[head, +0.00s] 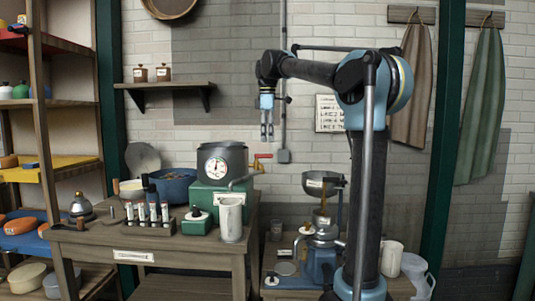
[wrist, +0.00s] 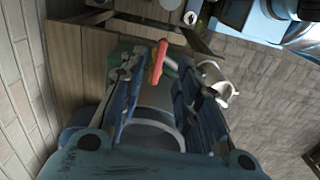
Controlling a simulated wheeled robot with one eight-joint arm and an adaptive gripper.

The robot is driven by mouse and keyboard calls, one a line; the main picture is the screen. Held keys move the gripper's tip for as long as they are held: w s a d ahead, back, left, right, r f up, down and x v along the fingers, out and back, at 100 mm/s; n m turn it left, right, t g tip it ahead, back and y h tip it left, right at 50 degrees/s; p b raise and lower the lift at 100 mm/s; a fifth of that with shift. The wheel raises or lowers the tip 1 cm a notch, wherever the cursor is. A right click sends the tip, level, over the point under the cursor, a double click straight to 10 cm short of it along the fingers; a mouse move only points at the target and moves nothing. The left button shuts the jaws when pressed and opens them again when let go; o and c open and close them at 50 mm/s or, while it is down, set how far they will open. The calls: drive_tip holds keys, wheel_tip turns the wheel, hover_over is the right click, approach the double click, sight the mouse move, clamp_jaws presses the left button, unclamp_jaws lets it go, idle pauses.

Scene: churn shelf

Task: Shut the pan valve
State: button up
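The grey metal pan (head: 222,160) with a round dial sits on a green base (head: 207,194) on the wooden table. Its valve (head: 257,163) has a yellowish body at the pan's right side and a red handle (head: 264,156) that points right, roughly level. The red handle (wrist: 158,62) also shows in the wrist view, between the two blue fingers. My gripper (head: 267,138) hangs pointing down above the handle, apart from it in the head view. In the wrist view its fingers are spread with nothing held. Part of the pan (wrist: 150,132) shows below the handle there.
A white cylindrical can (head: 231,220) stands under the pan's spout. A rack of small bottles (head: 150,222) and a blue pot (head: 173,186) are left of the pan. A grinder with a funnel (head: 322,184) stands right, on a lower table. The wall is behind.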

sight(264, 157)
drive_tip(key=shift+f, duration=3.2)
drive_tip(key=shift+c, duration=0.2)
clamp_jaws()
